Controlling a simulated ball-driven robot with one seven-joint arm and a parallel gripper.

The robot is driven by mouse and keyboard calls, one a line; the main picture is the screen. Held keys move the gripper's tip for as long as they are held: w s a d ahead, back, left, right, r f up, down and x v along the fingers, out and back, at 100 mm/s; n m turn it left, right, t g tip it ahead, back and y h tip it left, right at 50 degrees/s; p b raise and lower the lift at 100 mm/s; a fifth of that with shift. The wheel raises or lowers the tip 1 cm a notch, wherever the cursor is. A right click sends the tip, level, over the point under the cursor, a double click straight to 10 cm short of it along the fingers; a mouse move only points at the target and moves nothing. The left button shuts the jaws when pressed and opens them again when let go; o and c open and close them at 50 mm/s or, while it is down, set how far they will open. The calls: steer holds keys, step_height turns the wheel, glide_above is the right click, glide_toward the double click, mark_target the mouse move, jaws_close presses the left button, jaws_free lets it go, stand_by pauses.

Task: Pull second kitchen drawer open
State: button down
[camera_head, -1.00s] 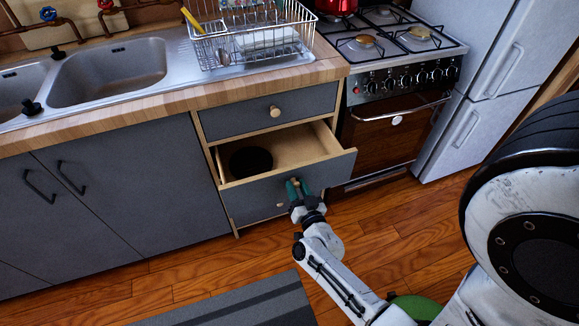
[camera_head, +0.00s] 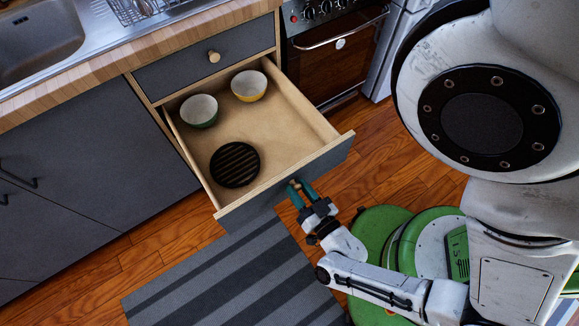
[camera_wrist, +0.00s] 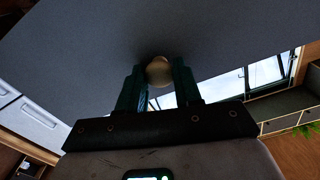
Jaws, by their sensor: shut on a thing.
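The second kitchen drawer (camera_head: 283,127) stands pulled far out below the closed top drawer (camera_head: 205,62). Its grey front also shows in the wrist view (camera_wrist: 110,40). Inside lie a green bowl (camera_head: 199,111), a yellow bowl (camera_head: 249,86) and a round black slatted trivet (camera_head: 235,164). My gripper (camera_head: 300,186) is at the middle of the drawer front. In the wrist view, its two green fingers (camera_wrist: 158,82) are shut on the round pale knob (camera_wrist: 158,70), one on each side. In the head view the knob is mostly hidden by the fingers.
A striped grey rug (camera_head: 235,275) lies on the wooden floor in front of the drawer. The oven (camera_head: 335,65) stands to the right of the drawer. Grey cupboards (camera_head: 90,165) and the sink (camera_head: 40,35) are to the left.

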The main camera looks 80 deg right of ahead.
steer(key=shift+v, duration=0.9)
steer(key=c, duration=0.8)
jaws_free()
steer(key=b+v, duration=0.1)
steer(key=v, duration=0.9)
steer(key=shift+s+a+b, duration=0.3)
